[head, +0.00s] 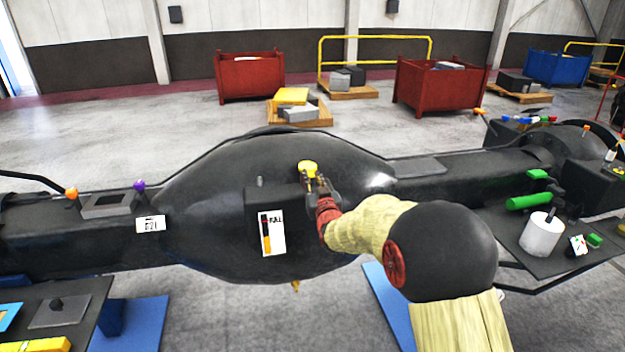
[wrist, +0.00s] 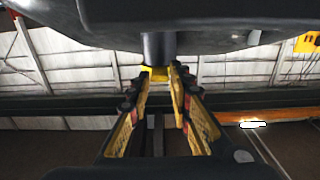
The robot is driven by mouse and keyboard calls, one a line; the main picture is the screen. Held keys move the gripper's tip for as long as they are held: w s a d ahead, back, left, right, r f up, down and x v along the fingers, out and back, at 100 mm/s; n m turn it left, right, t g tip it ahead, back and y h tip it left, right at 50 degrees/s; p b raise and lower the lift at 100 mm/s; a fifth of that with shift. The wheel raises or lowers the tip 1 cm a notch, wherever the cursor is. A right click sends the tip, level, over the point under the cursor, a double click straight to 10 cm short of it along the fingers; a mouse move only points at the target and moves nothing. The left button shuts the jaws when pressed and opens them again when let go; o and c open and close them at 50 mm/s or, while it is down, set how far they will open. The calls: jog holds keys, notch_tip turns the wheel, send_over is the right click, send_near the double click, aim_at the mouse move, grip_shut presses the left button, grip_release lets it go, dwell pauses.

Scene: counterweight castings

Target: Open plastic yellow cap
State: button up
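The yellow cap (head: 308,166) is on the upper front of a large black rounded casting (head: 220,190) in the head view. My gripper (head: 317,180) reaches up to it from the lower right, its fingers right at the cap. In the wrist view the cap (wrist: 155,73) shows between my fingertips (wrist: 159,76), below a dark grey cylinder (wrist: 158,47). The fingertips stand apart with the cap in the gap. Whether both pads press on it cannot be told. The fingers hide part of the cap.
A white label (head: 272,232) is on the casting's front, left of my arm. Orange (head: 71,193) and purple (head: 139,185) knobs stand on the left beam. A side shelf (head: 575,262) at right holds a white cylinder (head: 541,235). Red bins (head: 440,88) stand on the floor behind.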

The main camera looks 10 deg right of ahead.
grip_shut()
jog(key=shift+r, duration=0.1)
dwell(0.5)
